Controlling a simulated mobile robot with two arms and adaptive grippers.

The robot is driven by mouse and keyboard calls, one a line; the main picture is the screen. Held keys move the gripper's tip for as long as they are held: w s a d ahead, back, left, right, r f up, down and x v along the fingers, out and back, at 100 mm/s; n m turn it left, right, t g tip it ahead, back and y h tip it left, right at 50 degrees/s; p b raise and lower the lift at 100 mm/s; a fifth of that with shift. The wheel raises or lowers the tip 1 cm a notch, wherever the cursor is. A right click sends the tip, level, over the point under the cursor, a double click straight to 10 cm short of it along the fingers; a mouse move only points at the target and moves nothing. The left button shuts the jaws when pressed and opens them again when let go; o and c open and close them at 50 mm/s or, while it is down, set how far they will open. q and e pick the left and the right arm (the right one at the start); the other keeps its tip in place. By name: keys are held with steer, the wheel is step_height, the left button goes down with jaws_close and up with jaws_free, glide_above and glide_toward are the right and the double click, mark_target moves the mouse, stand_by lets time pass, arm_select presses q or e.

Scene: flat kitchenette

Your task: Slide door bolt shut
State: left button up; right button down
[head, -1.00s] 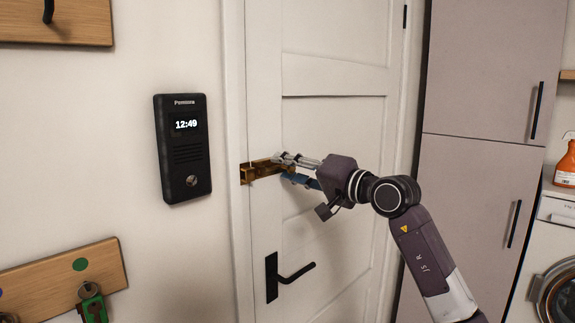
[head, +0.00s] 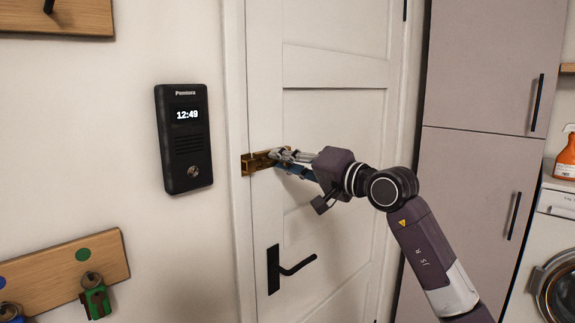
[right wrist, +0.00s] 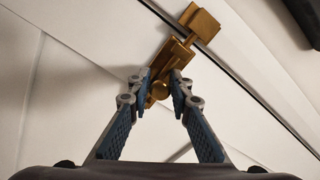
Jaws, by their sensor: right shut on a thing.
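The brass door bolt (head: 262,161) sits on the left edge of the white door (head: 330,120), above the black handle. Its brass catch (head: 245,165) is on the door frame. In the right wrist view the bolt's round knob (right wrist: 160,90) is between the fingers, and the bolt body runs up to the brass catch (right wrist: 202,22) across the door gap. My right gripper (head: 279,160) is shut on the knob; it also shows in the right wrist view (right wrist: 161,92). Part of the bolt is hidden behind the fingers in the head view. My left gripper is not in view.
A black intercom (head: 183,138) hangs on the wall left of the door. The black door handle (head: 285,268) is below my right gripper. A key rack (head: 60,272) is at the lower left. Tall cabinets (head: 492,100) and a washing machine (head: 555,260) stand at right.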

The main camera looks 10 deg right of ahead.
steer(key=shift+s+a, duration=0.35)
steer(key=shift+a, duration=0.2)
steer(key=shift+s+a, duration=0.35)
steer(key=shift+a, duration=0.2)
steer(key=shift+w+d+f, duration=0.15)
steer(key=shift+d+f, duration=0.05)
steer(key=c, duration=2.2)
jaws_free()
steer(key=o, duration=0.4)
steer(key=shift+a+r, duration=0.15)
steer(key=shift+a, duration=0.05)
steer(key=shift+c, duration=0.2)
steer(key=v, duration=1.2)
